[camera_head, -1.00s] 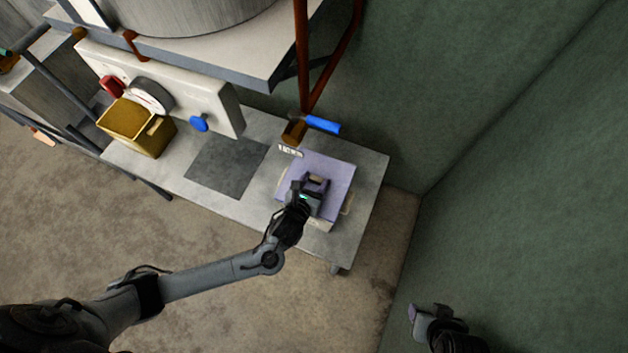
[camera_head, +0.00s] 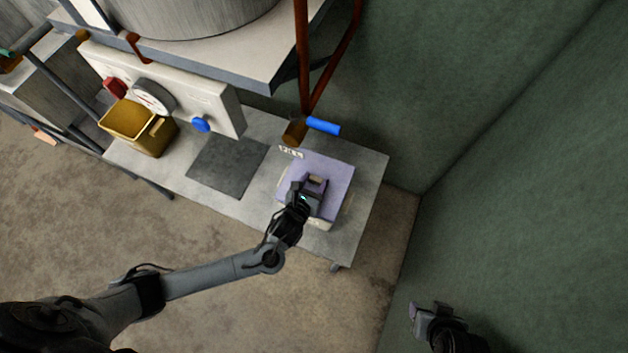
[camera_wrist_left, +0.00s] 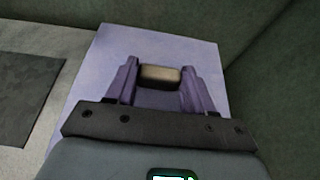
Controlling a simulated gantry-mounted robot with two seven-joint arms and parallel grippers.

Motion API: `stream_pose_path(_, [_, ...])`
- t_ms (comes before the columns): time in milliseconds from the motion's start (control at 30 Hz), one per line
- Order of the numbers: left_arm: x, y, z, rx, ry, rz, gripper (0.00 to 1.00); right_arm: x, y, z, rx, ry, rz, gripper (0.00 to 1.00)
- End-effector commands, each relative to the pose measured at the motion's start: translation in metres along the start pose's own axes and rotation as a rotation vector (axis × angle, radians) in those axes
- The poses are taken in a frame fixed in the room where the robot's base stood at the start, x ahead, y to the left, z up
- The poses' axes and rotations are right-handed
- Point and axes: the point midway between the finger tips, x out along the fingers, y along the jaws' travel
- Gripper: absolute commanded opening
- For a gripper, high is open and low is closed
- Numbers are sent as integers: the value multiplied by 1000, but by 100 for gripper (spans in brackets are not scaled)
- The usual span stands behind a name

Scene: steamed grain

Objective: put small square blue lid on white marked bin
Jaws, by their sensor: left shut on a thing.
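The square lid (camera_head: 333,172) looks pale purple-blue and lies over the white bin (camera_head: 322,226) near the right end of the metal table. The bin's pale rim shows under the lid's front and left edges. A white label with dark marks (camera_head: 291,153) shows at the bin's back left corner. My left gripper (camera_head: 316,182) is over the lid's middle, shut on its tan handle. In the left wrist view the handle (camera_wrist_left: 160,75) sits between the fingers, with the lid (camera_wrist_left: 110,55) around them. Whether the lid is fully seated cannot be told. My right gripper (camera_head: 414,315) is at the lower right, away from the table.
A yellow bin (camera_head: 138,128) stands at the table's left, by a white control panel (camera_head: 195,88) with a dial. A dark square plate (camera_head: 228,165) lies mid-table. A blue-handled valve (camera_head: 322,126) juts out behind the lid. A green wall (camera_head: 520,150) stands to the right.

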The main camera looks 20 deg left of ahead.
Motion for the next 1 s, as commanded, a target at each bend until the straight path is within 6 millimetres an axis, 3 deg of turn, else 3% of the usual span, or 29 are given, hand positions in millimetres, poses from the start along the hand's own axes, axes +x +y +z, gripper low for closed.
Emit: stream_pose_path(1000, [2,0,-5,0,-1,0,13,-1,0,0,-2,-1,1,47])
